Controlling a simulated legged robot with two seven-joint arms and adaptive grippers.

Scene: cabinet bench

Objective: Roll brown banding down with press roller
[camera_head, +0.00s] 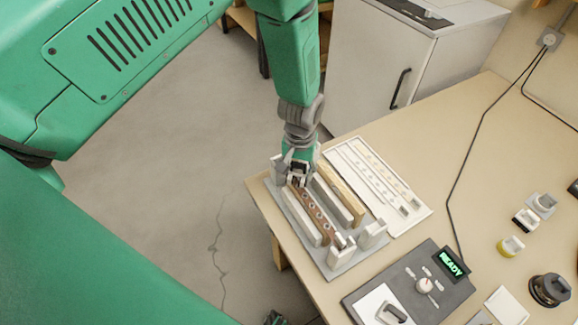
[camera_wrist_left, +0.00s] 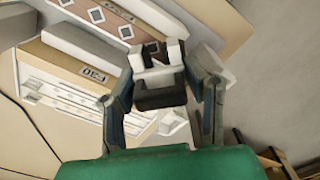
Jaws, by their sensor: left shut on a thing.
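The brown banding (camera_head: 318,218) is a long strip with a row of pale marks, lying in a slot of the grey fixture (camera_head: 340,268) at the table's left corner. The strip also shows at the top of the left wrist view (camera_wrist_left: 115,20). My left gripper (camera_head: 299,178) is over the far end of the strip. It is shut on the press roller, whose dark grey block and white prongs (camera_wrist_left: 160,92) sit between the fingers. Whether the roller touches the banding is hidden. My right gripper is not clearly seen.
A white tray with slots (camera_head: 378,185) lies beside the fixture. A control box with a READY display (camera_head: 454,263) is near the front, with small pots and a dark tape roll (camera_head: 549,290) to the right. A white cabinet (camera_head: 375,70) stands behind. The middle of the table is clear.

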